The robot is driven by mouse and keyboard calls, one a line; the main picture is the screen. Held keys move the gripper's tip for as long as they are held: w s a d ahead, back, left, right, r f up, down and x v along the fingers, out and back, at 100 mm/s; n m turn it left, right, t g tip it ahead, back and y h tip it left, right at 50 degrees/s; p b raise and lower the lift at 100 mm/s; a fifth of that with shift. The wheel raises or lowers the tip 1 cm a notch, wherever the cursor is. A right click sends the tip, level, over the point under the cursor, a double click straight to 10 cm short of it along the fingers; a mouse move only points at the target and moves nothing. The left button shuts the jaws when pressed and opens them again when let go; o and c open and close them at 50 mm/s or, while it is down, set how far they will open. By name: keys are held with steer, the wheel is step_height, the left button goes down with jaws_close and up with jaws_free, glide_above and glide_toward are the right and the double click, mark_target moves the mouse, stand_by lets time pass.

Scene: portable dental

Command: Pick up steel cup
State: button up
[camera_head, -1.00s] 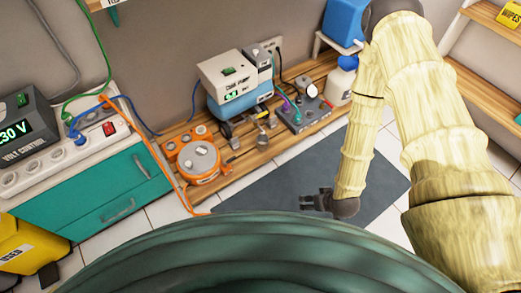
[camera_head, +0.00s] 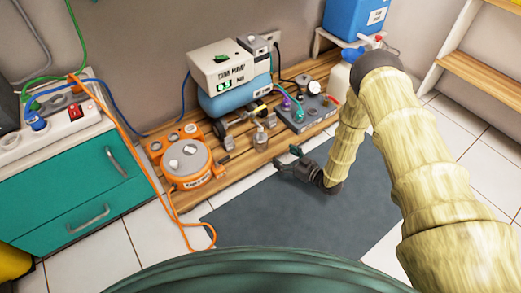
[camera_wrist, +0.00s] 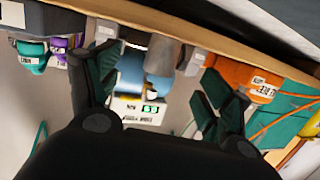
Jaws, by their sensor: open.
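A small grey metal cup (camera_head: 259,138), which looks like the steel cup, stands on the wooden bench in front of the pump. In the wrist view a grey cylinder (camera_wrist: 162,53), seemingly the same cup, shows upside down between the fingers, farther off. My gripper (camera_head: 288,160) is open and empty, to the lower right of the cup and apart from it, at the bench's front edge in the picture. Its two dark green-padded fingers are spread wide in the wrist view (camera_wrist: 155,85).
The white and blue pump (camera_head: 228,80) stands behind the cup. An orange round device (camera_head: 187,160) is left of it, and a grey box with fittings (camera_head: 303,113) is right. The wooden bench (camera_head: 240,165) has a clear front strip. A dark mat (camera_head: 265,215) covers the floor.

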mark_target(265, 147)
steer(key=b+x, duration=0.2)
steer(key=x, duration=0.3)
steer(key=shift+f, duration=0.2)
steer(key=shift+w+a+b, duration=0.4)
steer(key=shift+a+b, duration=0.05)
steer(key=b+x, duration=0.2)
steer(key=x, duration=0.1)
steer(key=b+x, duration=0.1)
steer(key=b, duration=0.1)
steer(key=shift+s+a, duration=0.15)
steer(key=shift+a, duration=0.3)
steer(key=shift+w+a+r, duration=0.1)
steer(key=shift+w+a, duration=0.1)
steer(key=shift+a, duration=0.05)
steer(key=c, duration=1.1)
